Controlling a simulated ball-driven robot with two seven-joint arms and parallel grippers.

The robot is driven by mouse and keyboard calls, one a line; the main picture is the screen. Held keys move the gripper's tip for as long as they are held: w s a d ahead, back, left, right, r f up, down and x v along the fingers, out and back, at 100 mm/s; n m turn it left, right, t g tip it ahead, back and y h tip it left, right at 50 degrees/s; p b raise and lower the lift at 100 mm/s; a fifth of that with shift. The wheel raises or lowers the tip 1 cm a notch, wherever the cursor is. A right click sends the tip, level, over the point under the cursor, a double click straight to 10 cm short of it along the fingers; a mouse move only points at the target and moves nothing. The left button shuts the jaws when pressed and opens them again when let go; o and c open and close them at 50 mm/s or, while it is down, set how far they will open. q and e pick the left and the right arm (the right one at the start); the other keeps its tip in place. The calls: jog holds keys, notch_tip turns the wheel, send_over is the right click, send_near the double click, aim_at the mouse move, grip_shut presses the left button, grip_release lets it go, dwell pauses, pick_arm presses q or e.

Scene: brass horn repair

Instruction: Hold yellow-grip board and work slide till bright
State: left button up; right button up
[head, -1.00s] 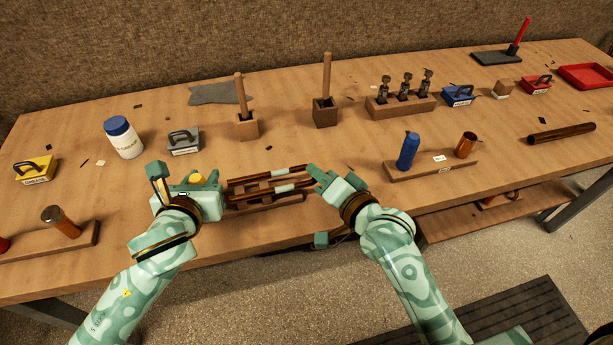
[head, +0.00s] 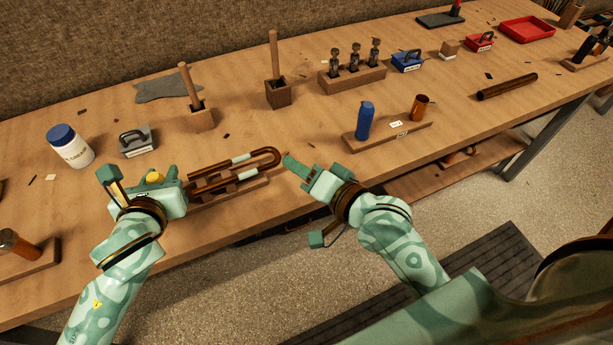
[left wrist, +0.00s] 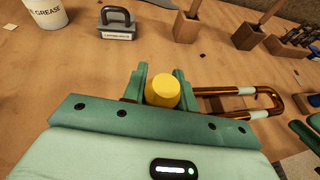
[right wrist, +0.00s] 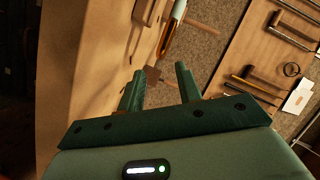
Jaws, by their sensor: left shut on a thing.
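The copper-brown U-shaped slide (head: 272,152), with pale sleeves on its legs, lies on a low wooden stand (head: 248,188) near the bench's front edge. It also shows in the left wrist view (left wrist: 270,97). My left gripper (head: 152,178) is at the slide's open-leg end, shut on a yellow grip (left wrist: 162,90), seen between its fingers. The board under the grip is hidden by the gripper. My right gripper (head: 292,163) is just right of the slide's bend, apart from it. Its fingers are spread with nothing held between them in the right wrist view (right wrist: 158,78).
A grease tub (head: 70,147) and a grey handled block (head: 135,141) stand behind my left gripper. Two wooden holders with upright sticks (head: 200,115) are further back. A rack with a blue bottle (head: 365,120) and copper cup (head: 419,107) is to the right. Bare bench lies between.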

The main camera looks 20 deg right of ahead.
jog(key=v, duration=0.6)
dwell(0.3)
